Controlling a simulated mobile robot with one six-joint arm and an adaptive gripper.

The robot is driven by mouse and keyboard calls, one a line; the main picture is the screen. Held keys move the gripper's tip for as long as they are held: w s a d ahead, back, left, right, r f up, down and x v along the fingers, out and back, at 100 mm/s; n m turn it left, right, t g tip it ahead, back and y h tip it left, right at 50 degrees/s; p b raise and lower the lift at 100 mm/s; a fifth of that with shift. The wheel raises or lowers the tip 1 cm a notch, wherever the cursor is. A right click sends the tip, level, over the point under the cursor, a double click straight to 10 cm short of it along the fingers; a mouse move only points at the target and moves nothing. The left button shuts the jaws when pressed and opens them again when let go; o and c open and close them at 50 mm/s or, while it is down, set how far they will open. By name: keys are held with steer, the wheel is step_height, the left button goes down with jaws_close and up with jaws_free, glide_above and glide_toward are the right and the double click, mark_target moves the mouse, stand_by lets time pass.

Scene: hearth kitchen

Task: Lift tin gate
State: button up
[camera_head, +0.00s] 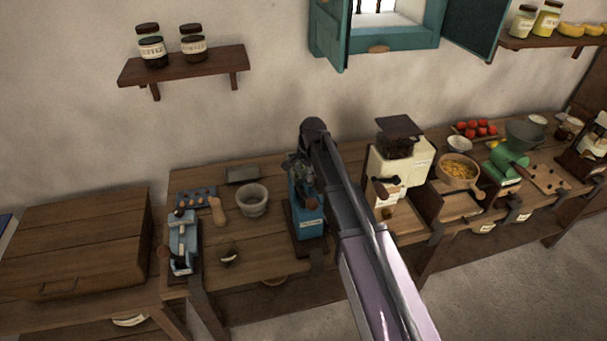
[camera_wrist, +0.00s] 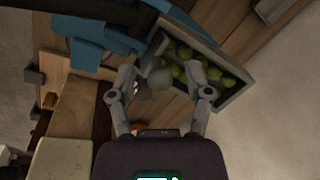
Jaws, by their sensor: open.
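My gripper (camera_wrist: 162,77) is open in the wrist view, its two fingers spread either side of a small grey rounded piece (camera_wrist: 160,80). That piece sits at the near edge of a grey hopper (camera_wrist: 229,101) holding several green round fruits. I cannot tell whether it is the tin gate or its handle. Neither finger clearly touches it. In the head view my gripper (camera_head: 301,166) is over the top of a blue machine (camera_head: 307,222) on the wooden bench, hiding most of its upper part. No separate tin gate can be made out there.
A grey bowl (camera_head: 252,200) and a small blue device (camera_head: 183,243) stand left of the blue machine. A cream grinder (camera_head: 403,168) stands close on its right. A teal window shutter (camera_head: 327,38) hangs above. The floor in front is clear.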

jaws_close()
steer(key=shift+r, duration=0.1)
steer(key=shift+r+p, duration=0.85)
steer(key=shift+p, duration=0.15)
jaws_free()
steer(key=shift+f, duration=0.15)
